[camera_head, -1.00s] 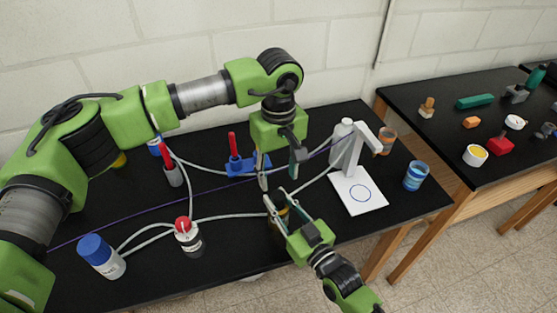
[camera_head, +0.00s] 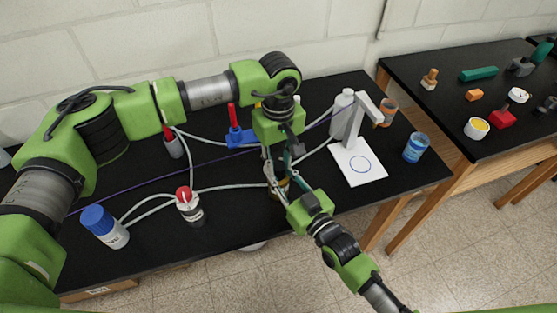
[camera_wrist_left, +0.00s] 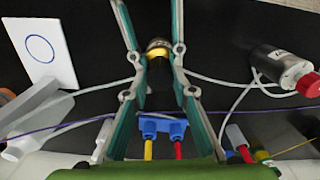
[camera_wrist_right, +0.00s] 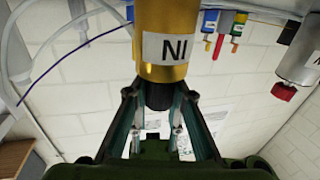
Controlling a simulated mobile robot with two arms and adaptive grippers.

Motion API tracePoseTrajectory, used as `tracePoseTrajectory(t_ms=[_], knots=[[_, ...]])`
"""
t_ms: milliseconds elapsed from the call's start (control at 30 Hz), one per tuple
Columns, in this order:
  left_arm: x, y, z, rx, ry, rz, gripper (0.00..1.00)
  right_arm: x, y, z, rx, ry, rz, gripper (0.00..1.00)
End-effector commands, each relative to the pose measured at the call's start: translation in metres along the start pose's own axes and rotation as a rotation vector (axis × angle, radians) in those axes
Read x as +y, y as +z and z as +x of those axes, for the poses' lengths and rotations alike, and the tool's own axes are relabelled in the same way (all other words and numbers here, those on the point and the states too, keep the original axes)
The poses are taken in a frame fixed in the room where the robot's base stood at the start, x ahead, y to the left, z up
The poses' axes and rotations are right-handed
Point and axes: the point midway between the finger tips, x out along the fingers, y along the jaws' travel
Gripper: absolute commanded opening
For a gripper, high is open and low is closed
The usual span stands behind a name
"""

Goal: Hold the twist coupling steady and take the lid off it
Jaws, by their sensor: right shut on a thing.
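The twist coupling (camera_wrist_right: 166,45) is a gold cylinder with a white label and a narrower black part (camera_wrist_right: 159,95). It fills the top of the right wrist view, where the label reads upside down. My right gripper (camera_wrist_right: 158,102) is shut on it, its fingers on both sides of the black part. In the head view the coupling (camera_head: 279,189) is mostly hidden by the grippers. My left gripper (camera_head: 277,158) is above it, pointing down. In the left wrist view its fingers are spread and the coupling (camera_wrist_left: 158,47) shows between them. I cannot tell whether they touch it.
A blue holder (camera_head: 240,137) is behind the grippers. A grey stand (camera_head: 350,127) and a white card with a circle (camera_head: 358,164) are at the right. Pale cables cross the table.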

Motion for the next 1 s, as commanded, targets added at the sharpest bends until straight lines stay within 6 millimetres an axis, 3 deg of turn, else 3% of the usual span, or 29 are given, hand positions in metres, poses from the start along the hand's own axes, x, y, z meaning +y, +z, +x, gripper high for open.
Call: tracePoseTrajectory(t_ms=[33, 67, 100, 133, 533, 833, 1000], knots=[[0.0, 0.0, 0.0, 0.0, 0.0, 0.0, 0.0, 0.0, 0.0, 0.0, 0.0, 0.0, 0.0, 0.0], [0.0, 0.0, 0.0, 0.0, 0.0, 0.0, 0.27, 0.0, 0.0, 0.0, 0.0, 0.0, 0.0, 0.0], [0.0, 0.0, 0.0, 0.0, 0.0, 0.0, 0.37, 0.0, 0.0, 0.0, 0.0, 0.0, 0.001, 0.0], [0.0, 0.0, 0.0, 0.0, 0.0, 0.0, 0.41, 0.0, 0.0, 0.0, 0.0, 0.0, 0.001, 0.0], [0.0, 0.0, -0.004, 0.0, 0.001, 0.0, 0.41, 0.0, 0.0, 0.0, 0.0, 0.0, 0.0, 0.0], [0.0, 0.0, -0.04, 0.001, 0.002, 0.0, 0.41, 0.0, 0.0, 0.0, 0.0, 0.0, 0.0, 0.0], [0.0, 0.0, -0.047, 0.0, 0.0, -0.022, 0.45, 0.0, 0.0, 0.0, 0.0, 0.0, 0.0, 0.0]])
